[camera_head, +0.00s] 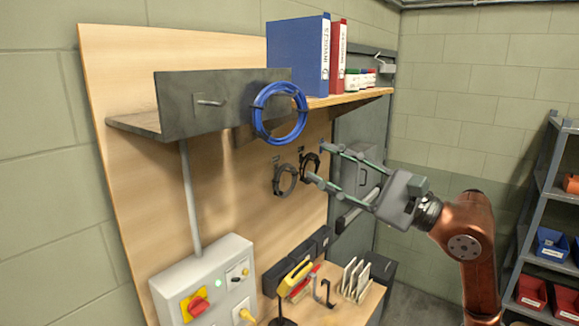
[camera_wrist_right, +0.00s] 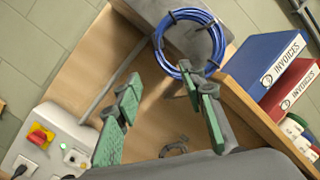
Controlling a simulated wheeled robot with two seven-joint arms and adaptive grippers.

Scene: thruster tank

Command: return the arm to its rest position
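My right arm (camera_head: 470,240) comes in from the lower right and reaches toward the wooden board. My right gripper (camera_head: 322,164) has its two green-padded fingers spread wide, with nothing between them. In the head view its fingertips overlap the area by the dark cable coils; I cannot tell the exact distance. In the right wrist view the open gripper (camera_wrist_right: 160,90) shows a finger on each side, with the board behind. The blue cable coil (camera_head: 256,109) hangs at the grey metal bracket, apart from the gripper in the head view. My left gripper is not in view.
A dark coil (camera_head: 285,180) hangs on the wooden board (camera_head: 225,190). A shelf above holds a blue binder (camera_head: 296,55) and a red binder (camera_head: 337,57). A switch box (camera_head: 205,280) is lower left. A shelf rack (camera_head: 545,205) with bins stands right.

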